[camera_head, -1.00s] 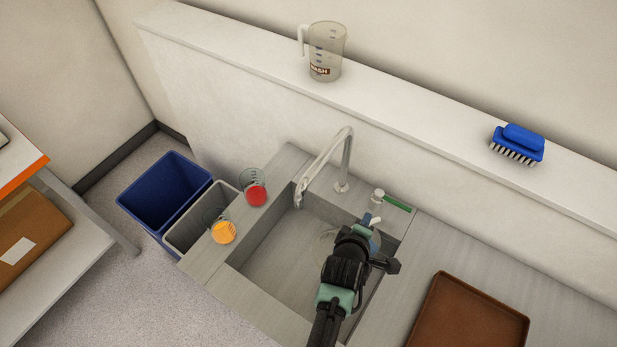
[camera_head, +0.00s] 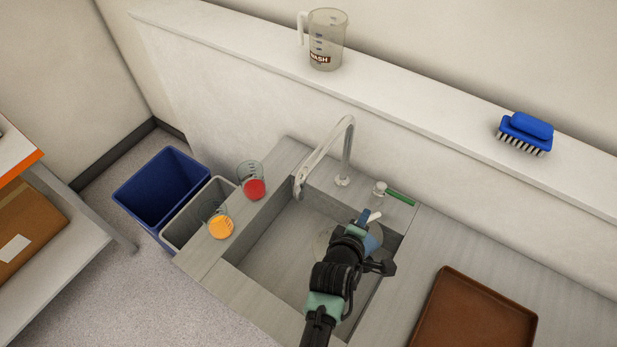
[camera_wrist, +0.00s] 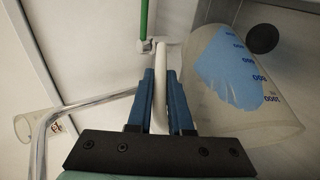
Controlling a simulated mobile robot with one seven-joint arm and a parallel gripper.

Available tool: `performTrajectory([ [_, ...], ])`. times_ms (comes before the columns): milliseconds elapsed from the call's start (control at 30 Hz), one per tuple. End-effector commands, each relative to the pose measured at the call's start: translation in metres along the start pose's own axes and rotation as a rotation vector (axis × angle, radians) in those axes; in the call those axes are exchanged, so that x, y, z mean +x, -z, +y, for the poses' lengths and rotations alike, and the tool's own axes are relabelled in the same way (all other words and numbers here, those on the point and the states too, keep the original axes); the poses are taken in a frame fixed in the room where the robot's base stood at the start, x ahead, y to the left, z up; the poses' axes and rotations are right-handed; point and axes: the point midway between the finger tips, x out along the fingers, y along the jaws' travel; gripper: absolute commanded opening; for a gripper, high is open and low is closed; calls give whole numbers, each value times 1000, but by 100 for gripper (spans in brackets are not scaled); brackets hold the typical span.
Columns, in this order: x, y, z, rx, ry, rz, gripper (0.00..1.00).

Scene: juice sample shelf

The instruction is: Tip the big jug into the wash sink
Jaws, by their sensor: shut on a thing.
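My gripper (camera_head: 365,217) is over the right part of the wash sink (camera_head: 268,262). In the wrist view, its blue fingers (camera_wrist: 160,100) are shut on the white handle (camera_wrist: 160,75) of a big clear jug (camera_wrist: 262,118). The jug has scale marks up to 1000 and a pale blue patch inside its outline; I cannot tell whether this is liquid. The jug looks tilted. In the head view the jug (camera_head: 322,242) is mostly hidden behind my gripper, and only a faint clear edge and a bluish part show.
A faucet (camera_head: 347,150) arches over the sink. Beakers of red (camera_head: 252,182) and orange (camera_head: 220,224) stand on the left rim. A blue bin (camera_head: 160,190) and grey bin (camera_head: 188,222) stand left. A WASH jug (camera_head: 327,40) and brush (camera_head: 525,132) sit on the ledge; a brown tray (camera_head: 475,310) lies right.

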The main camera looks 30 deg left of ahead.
Motion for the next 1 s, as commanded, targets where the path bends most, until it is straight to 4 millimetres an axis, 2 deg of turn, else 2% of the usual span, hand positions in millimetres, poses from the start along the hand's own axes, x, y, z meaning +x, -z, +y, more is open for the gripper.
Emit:
performTrajectory([
  [1000, 0, 6, -19, -39, -102, -21, 0],
])
